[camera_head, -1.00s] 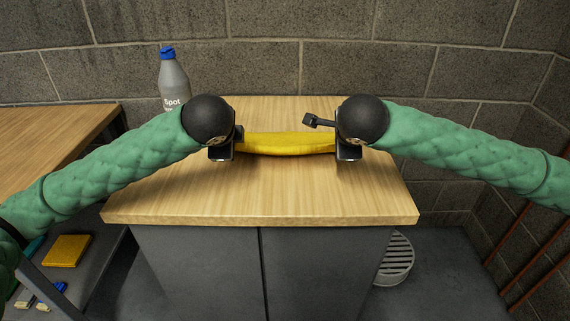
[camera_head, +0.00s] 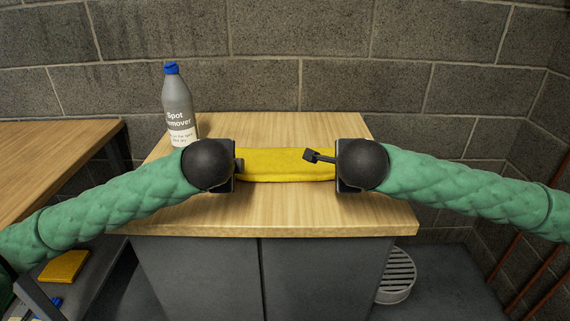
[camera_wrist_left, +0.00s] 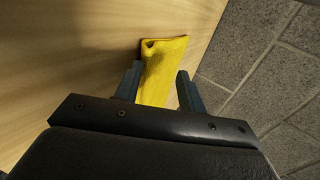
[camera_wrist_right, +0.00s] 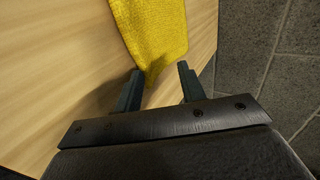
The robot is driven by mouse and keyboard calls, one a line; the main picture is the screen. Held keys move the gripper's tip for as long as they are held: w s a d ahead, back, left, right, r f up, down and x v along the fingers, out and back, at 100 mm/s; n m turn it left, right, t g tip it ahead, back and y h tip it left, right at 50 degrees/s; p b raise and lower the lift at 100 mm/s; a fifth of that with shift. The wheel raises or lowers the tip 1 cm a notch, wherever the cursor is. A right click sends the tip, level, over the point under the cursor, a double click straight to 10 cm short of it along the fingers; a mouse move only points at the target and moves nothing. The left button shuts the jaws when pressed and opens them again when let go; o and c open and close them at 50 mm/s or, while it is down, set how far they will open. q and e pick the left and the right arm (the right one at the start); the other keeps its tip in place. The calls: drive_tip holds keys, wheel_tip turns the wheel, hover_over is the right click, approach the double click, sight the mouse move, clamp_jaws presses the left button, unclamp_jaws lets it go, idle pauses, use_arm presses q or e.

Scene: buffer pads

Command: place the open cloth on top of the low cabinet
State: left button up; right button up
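The yellow cloth (camera_head: 286,166) spans between my two grippers, over the wooden top of the low cabinet (camera_head: 270,215). It appears to rest on or very near the top, as a band running left to right. In the left wrist view the cloth (camera_wrist_left: 163,72) lies between the spread fingers of my left gripper (camera_wrist_left: 158,88), with a gap beside it. In the right wrist view the cloth's end (camera_wrist_right: 155,35) tapers between the spread fingers of my right gripper (camera_wrist_right: 160,88). Both grippers look open, and their balls hide the cloth's ends in the head view.
A grey spot remover bottle (camera_head: 178,105) with a blue cap stands at the cabinet top's back left. A wooden table (camera_head: 50,165) stands at left, with a yellow sponge-like block (camera_head: 65,266) below. A round slatted grey object (camera_head: 397,275) is right of the cabinet. A block wall is behind.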

use_arm(q)
drive_tip(key=shift+s+r, duration=0.1)
drive_tip(key=shift+r, duration=0.2)
use_arm(e)
drive_tip(key=shift+s+r, duration=0.1)
drive_tip(key=shift+r, duration=0.2)
use_arm(q)
drive_tip(key=s+r, duration=0.5)
drive_tip(key=r, duration=0.3)
drive_tip(key=shift+s+r, duration=0.2)
drive_tip(key=shift+s, duration=0.2)
use_arm(e)
drive_tip(key=s+r, duration=0.5)
drive_tip(key=r, duration=0.3)
drive_tip(key=shift+s+r, duration=0.2)
drive_tip(key=shift+s, duration=0.2)
use_arm(q)
drive_tip(key=shift+f, duration=0.1)
use_arm(e)
drive_tip(key=shift+f, duration=0.1)
